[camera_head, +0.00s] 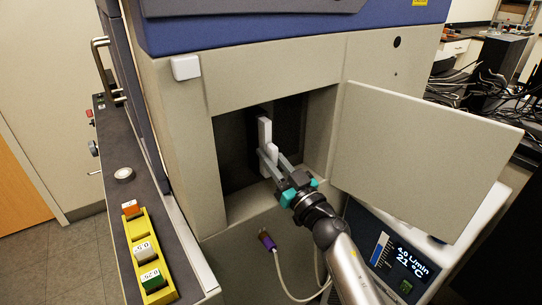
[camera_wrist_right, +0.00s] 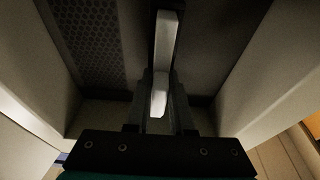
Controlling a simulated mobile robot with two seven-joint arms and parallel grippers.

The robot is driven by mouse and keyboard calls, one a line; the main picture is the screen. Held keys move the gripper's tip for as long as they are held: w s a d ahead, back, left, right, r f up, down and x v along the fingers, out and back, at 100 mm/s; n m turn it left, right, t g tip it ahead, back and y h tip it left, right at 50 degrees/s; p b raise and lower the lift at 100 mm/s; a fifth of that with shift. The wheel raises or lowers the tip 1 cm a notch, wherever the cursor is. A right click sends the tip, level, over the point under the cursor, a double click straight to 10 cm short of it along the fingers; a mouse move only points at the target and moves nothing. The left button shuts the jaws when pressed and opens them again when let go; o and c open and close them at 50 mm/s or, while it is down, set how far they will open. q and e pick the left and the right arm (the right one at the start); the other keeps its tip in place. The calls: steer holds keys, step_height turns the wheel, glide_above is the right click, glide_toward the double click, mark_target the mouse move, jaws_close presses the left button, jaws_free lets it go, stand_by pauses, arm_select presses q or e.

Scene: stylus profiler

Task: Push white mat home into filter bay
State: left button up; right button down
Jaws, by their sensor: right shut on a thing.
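The white mat (camera_head: 265,131) stands upright, seen edge-on, inside the dark open filter bay (camera_head: 232,150) of the machine. In the right wrist view the white mat (camera_wrist_right: 166,40) runs away from me in the middle, with a dark frame around its far end. My right gripper (camera_head: 270,160) reaches into the bay from the lower right and is shut on the near end of the white mat. In the right wrist view its fingers (camera_wrist_right: 160,95) lie on both sides of that end. How deep the mat sits is hard to tell. My left gripper is not in view.
The bay's door (camera_head: 425,150) is swung open to the right. Below it is a chiller display (camera_head: 400,260). A purple-tipped cable (camera_head: 267,240) hangs below the bay. A yellow rack (camera_head: 148,255) with small blocks lies on the left ledge. A honeycomb panel (camera_wrist_right: 95,50) lines one bay wall.

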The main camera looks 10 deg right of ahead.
mark_target(276, 159)
steer(key=shift+r, duration=0.15)
steer(key=shift+s+d, duration=0.1)
steer(key=shift+s, duration=0.15)
steer(key=shift+s+d+p, duration=0.35)
steer(key=shift+s+p, duration=0.15)
steer(key=shift+s, duration=0.45)
steer(key=shift+s+d+p, duration=0.3)
steer(key=shift+s+p, duration=0.15)
steer(key=shift+s, duration=0.45)
steer(key=c, duration=1.3)
jaws_free()
jaws_close()
steer(key=shift+w, duration=0.2)
